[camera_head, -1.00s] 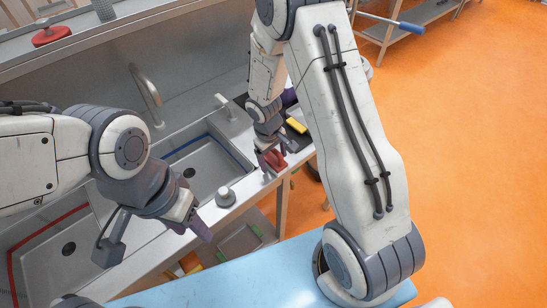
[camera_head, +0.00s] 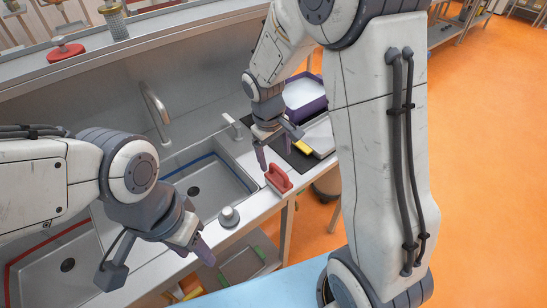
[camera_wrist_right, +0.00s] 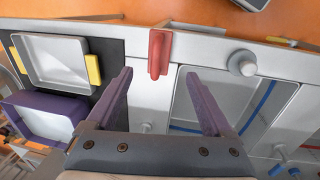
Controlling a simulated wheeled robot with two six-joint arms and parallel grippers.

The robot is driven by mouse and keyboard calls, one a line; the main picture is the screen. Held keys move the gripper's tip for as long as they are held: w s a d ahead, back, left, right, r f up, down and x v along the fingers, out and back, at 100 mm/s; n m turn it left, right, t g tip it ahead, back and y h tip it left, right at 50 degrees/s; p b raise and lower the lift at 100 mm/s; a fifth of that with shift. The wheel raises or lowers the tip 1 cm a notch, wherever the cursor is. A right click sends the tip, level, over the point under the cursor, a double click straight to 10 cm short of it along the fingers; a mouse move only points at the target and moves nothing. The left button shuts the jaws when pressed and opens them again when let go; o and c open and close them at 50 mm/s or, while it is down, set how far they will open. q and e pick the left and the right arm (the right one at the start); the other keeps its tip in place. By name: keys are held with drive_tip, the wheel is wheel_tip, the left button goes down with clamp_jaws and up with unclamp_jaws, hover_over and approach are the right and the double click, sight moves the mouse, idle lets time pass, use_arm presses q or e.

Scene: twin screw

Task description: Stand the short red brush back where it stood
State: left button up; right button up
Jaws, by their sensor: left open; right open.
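The grey knob (camera_head: 229,216) stands on the counter's front strip. A red round piece (camera_head: 66,51) sits on the back ledge.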

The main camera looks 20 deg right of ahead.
drive_tip(key=s+a+r+n+y, duration=0.1)
drive_tip(key=s+a+r, duration=0.1)
drive_tip(key=s+a, duration=0.2)
drive_tip(key=s+a+r+n, duration=0.1)
drive_tip(key=s+a+r, duration=0.2)
drive_tip(key=s, duration=0.8)
drive_tip(key=s+a+r+n+y, duration=0.1)
drive_tip(key=s+a+r, duration=0.2)
drive_tip(key=s+a, duration=0.2)
drive_tip(key=s, duration=0.2)
drive_tip(key=shift+s+a+g+y, duration=0.25)
drive_tip(key=shift+s+g+y, duration=0.05)
drive_tip(key=shift+s, duration=0.1)
